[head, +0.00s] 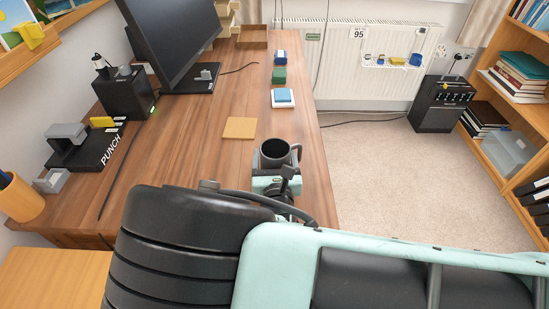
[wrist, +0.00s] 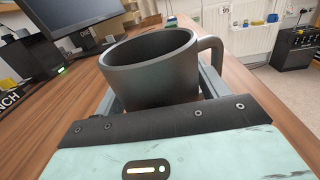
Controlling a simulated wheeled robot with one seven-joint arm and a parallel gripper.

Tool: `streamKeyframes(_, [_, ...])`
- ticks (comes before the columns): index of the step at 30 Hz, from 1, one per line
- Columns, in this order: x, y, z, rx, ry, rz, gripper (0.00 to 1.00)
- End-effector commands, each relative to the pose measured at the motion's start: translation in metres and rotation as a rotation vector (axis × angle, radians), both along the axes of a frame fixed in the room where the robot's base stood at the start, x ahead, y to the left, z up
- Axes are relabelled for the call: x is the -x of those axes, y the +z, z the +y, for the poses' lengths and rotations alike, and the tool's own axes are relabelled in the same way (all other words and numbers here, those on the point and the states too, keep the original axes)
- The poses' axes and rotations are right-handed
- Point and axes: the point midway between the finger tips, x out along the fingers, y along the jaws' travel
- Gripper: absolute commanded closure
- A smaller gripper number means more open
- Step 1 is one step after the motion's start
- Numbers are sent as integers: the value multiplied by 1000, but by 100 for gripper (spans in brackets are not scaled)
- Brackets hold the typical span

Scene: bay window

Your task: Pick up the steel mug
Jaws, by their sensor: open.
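The steel mug (head: 275,148) is dark grey and stands upright on the wooden desk near its right edge. In the wrist view the mug (wrist: 150,72) fills the middle, with its open rim up and its handle on the right. My gripper (head: 277,172) is open, just on the near side of the mug in the head view. In the wrist view its grey fingers lie to the left and right of the mug's lower body. The fingertips are hidden behind the mug, so I cannot tell whether they touch it. My arm covers the near part of the desk in the head view.
A cork square (head: 240,128) lies just beyond the mug. A blue and white block (head: 283,98), a green block (head: 279,76) and a wooden tray (head: 252,38) lie farther back. The monitor (head: 170,35) and a black punch (head: 85,150) stand left. The desk's middle is clear.

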Motion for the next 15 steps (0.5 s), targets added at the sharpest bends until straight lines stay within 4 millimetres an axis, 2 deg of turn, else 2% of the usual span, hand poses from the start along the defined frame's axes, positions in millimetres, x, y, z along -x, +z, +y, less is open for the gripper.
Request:
streamKeyframes(4, [0, 0, 0, 0, 0, 0, 27])
streamKeyframes(5, [0, 0, 0, 0, 0, 0, 32])
streamKeyframes(6, [0, 0, 0, 0, 0, 0, 44])
streamKeyframes(9, [0, 0, 0, 0, 0, 0, 66])
streamKeyframes(15, [0, 1, 0, -1, 0, -1, 66])
